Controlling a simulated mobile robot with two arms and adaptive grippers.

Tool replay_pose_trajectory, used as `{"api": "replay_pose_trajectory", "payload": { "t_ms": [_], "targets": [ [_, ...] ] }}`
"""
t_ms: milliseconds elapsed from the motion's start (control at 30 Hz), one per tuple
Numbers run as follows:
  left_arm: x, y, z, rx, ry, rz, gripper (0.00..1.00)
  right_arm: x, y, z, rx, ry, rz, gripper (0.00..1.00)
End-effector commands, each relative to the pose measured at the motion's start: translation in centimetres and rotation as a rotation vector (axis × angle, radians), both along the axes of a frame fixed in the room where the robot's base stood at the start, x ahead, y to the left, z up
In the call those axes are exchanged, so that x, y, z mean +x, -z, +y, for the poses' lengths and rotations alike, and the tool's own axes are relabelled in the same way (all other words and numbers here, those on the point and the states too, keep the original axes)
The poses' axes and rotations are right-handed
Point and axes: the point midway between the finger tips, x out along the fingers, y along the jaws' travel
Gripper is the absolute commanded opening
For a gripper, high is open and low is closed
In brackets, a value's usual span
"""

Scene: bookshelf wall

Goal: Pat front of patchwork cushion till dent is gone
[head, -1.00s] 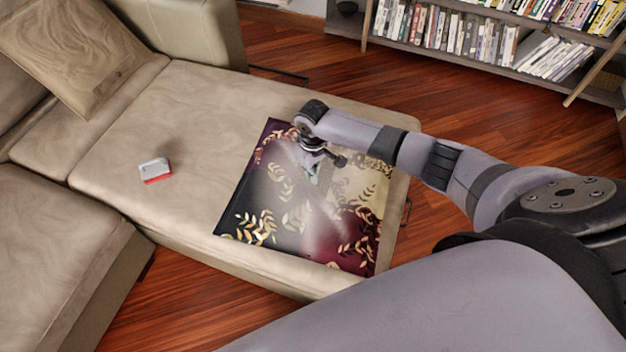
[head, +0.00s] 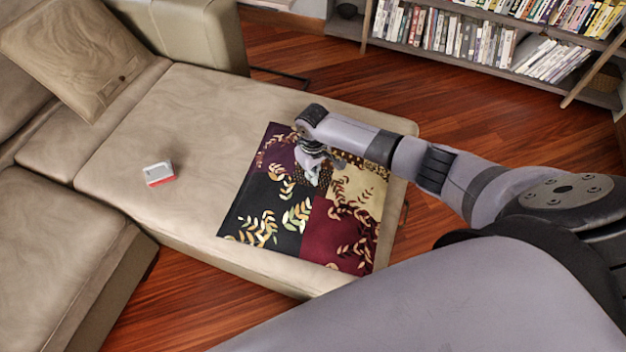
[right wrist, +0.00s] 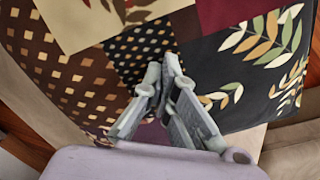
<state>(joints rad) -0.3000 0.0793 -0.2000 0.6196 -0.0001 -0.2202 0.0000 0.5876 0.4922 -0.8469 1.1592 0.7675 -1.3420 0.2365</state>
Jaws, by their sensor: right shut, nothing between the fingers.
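The patchwork cushion (head: 322,236) lies flat on the sofa's long seat, with purple, black, cream and maroon patches and leaf prints. Its front faces up and looks smooth, with crisp patches and no dent that I can make out. My right gripper (head: 314,179) points down over the cushion's upper middle, shut and empty. In the right wrist view the gripper (right wrist: 171,68) has its fingertips together over the dotted and black patches of the cushion (right wrist: 118,62). I cannot tell whether the tips touch the fabric. My left gripper is not in view.
The beige sofa seat (head: 200,115) is mostly bare left of the cushion. A small white and red object (head: 159,174) lies on it. A beige pillow (head: 80,60) leans at the upper left. A bookshelf (head: 450,50) stands beyond the wood floor (head: 480,110).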

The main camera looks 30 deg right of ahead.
Motion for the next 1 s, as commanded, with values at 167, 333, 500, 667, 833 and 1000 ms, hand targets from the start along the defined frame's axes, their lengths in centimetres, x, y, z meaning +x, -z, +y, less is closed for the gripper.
{"api": "replay_pose_trajectory", "payload": {
  "t_ms": [167,333,500,667,833,1000],
  "targets": [
    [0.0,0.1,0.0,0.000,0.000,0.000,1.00,0.0,0.1,0.0,0.000,0.000,0.000,0.00],
    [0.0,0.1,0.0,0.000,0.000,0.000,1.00,0.0,0.1,0.0,-0.001,0.000,0.000,0.00],
    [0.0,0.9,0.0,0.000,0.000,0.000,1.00,0.0,1.3,0.0,0.000,0.001,0.000,0.00],
    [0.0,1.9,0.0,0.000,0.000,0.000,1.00,0.0,2.8,-0.1,-0.002,0.001,0.002,0.00],
    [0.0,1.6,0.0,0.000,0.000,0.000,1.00,0.0,2.7,-0.1,-0.002,0.000,0.001,0.00],
    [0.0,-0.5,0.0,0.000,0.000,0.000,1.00,-0.1,0.8,-0.1,-0.001,0.001,0.002,0.00]
  ]
}}
